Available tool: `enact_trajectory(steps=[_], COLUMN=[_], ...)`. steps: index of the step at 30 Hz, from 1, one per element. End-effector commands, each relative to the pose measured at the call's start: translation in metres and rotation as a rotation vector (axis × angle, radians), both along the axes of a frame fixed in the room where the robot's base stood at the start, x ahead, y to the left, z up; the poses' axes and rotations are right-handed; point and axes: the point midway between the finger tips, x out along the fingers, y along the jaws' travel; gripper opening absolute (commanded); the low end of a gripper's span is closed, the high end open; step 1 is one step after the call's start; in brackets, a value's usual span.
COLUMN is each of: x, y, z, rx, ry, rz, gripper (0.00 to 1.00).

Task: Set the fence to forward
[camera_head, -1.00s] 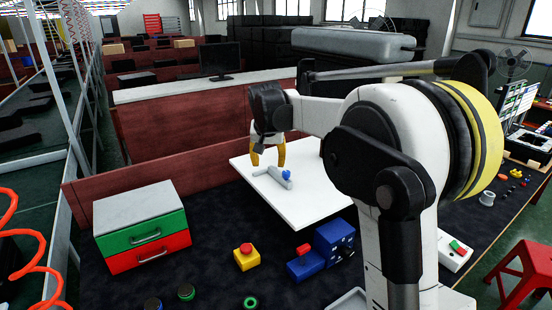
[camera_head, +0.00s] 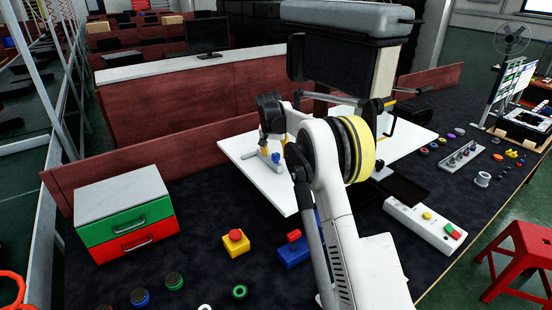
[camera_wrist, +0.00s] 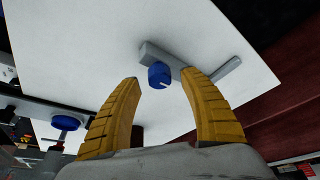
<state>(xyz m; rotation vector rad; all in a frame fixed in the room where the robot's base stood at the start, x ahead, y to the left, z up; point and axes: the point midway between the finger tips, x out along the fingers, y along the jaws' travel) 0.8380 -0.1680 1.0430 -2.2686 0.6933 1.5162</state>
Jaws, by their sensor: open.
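The fence looks like a grey bar (camera_head: 268,167) with a blue knob (camera_head: 276,158), lying on a white tabletop (camera_head: 235,147). In the wrist view, the bar (camera_wrist: 225,70) runs across the white surface. The knob (camera_wrist: 159,75), with a pale line on its face, appears between my fingertips. My gripper (camera_head: 274,146) is open and empty, with yellow fingers above the bar. The fingers do not visibly touch the knob, and their exact height above it is unclear. Part of the tabletop is hidden behind my arm.
A second blue knob (camera_wrist: 65,122) shows at left in the wrist view. A drawer box (camera_head: 125,215) with green and red fronts stands left. A yellow box with a red button (camera_head: 235,243) and a blue box (camera_head: 293,255) stand in front. A wooden partition (camera_head: 150,157) runs behind.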

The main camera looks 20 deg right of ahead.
Motion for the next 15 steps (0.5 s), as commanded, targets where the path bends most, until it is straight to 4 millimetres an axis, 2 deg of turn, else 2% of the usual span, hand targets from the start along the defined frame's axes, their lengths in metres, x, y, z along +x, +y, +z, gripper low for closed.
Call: enact_trajectory(steps=[4,13,14,15], x=[0.0042,0.0049,0.0049,0.0048], y=[-0.0029,-0.0033,-0.0033,-0.0033], z=[-0.0124,-0.0139,-0.0139,-0.0138], rx=[0.000,0.000,0.000,0.000], ry=[0.000,0.000,0.000,0.000], rz=[0.000,0.000,0.000,0.000], gripper=[0.51,0.51,0.47,0.34])
